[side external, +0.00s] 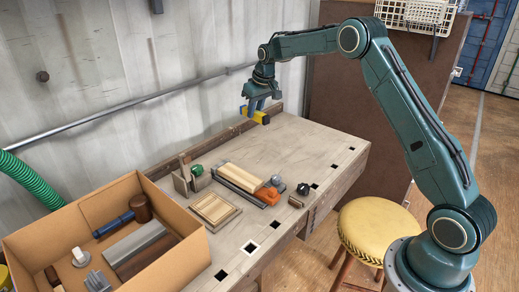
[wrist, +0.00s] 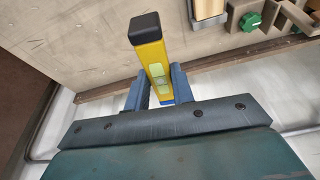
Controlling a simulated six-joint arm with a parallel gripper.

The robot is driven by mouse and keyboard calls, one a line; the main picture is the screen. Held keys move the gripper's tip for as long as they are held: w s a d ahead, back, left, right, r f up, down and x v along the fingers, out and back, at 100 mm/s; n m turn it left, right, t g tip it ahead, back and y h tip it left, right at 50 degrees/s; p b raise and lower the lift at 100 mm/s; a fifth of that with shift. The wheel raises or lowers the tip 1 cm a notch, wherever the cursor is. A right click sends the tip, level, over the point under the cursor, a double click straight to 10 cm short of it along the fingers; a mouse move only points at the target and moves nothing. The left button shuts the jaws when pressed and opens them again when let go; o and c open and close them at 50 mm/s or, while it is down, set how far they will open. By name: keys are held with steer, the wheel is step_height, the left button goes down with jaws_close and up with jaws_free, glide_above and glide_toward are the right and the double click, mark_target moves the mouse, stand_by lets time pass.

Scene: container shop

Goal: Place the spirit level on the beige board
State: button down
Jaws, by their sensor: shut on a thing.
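The yellow spirit level (wrist: 152,58) with a black end cap is between the fingers of my gripper (wrist: 152,90) in the wrist view. In the side external view my gripper (side external: 257,103) is shut on the level (side external: 260,117) and holds it above the far end of the workbench. A beige, framed flat board (side external: 214,210) lies on the bench nearer the cardboard box. A second pale wooden piece (side external: 241,177) lies beside it on a dark base; I cannot tell for certain which is the beige board. Both are apart from my gripper.
A cardboard box (side external: 185,210) with tools stands at the near left. A wooden holder with a green knob (side external: 197,170) stands near the back rail, and an orange tool (side external: 267,195) lies near the front. The far end of the workbench (side external: 300,145) is clear.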

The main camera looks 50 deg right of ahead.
steer(key=s+a+r+n, duration=0.1)
steer(key=s+a+r, duration=0.1)
steer(key=a, duration=0.4)
steer(key=s+a+r, duration=0.1)
steer(key=a+r, duration=0.2)
steer(key=a, duration=0.2)
glide_above(238, 174)
steer(key=s, duration=0.1)
step_height(238, 174, down, 16)
steer(key=shift+d+r, duration=0.1)
steer(key=shift+f, duration=2.2)
steer(key=c, duration=1.2)
jaws_free()
steer(key=shift+f, duration=0.1)
steer(key=shift+d+v, duration=0.2)
steer(key=shift+v, duration=5.9)
